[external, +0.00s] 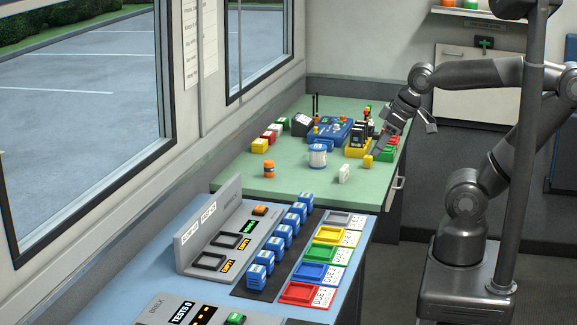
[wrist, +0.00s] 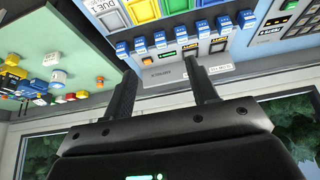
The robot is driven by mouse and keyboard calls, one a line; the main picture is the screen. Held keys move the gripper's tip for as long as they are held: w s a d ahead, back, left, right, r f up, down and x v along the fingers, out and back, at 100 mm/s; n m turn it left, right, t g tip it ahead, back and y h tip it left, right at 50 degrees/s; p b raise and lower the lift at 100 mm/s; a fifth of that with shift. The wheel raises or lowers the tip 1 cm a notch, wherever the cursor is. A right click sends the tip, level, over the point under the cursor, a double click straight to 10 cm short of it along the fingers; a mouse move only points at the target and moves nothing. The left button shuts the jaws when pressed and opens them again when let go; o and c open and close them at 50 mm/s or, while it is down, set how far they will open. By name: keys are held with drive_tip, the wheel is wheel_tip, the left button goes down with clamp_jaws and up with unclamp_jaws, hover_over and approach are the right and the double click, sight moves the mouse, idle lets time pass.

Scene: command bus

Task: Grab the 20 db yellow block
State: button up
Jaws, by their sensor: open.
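A small yellow block (external: 368,160) stands on the green table (external: 210,184) in the external view, below and a little left of my gripper. Another yellow block (external: 259,146) stands farther left near the window wall. No 20 dB label is legible on either, so I cannot tell which one it marks. My gripper (external: 379,146) hangs over the table's right side. In the wrist view my gripper (wrist: 158,68) shows its two fingers spread apart, with nothing between them.
A white-and-blue mug (external: 317,157), a white block (external: 344,173) and an orange jar (external: 269,170) stand on the table. A blue device (external: 330,132) and a yellow holder with black items (external: 356,150) crowd the area behind. Free tabletop lies at the front left.

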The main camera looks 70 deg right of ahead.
drive_tip(key=w+d+r+g, duration=0.1)
drive_tip(key=w+d+r, duration=0.3)
drive_tip(key=w+d, duration=0.65)
drive_tip(key=w+d+f+m+g, duration=0.1)
drive_tip(key=w+d, duration=0.3)
drive_tip(key=d, duration=0.3)
drive_tip(key=w+d+f+g, duration=0.15)
drive_tip(key=w+d, duration=0.25)
drive_tip(key=d, duration=0.4)
drive_tip(key=g, duration=0.2)
hover_over(368, 156)
wheel_tip(368, 156, down, 20)
drive_tip(key=shift+r, duration=0.25)
wheel_tip(368, 156, down, 10)
drive_tip(key=shift+a+f, duration=0.1)
drive_tip(key=shift+f, duration=0.05)
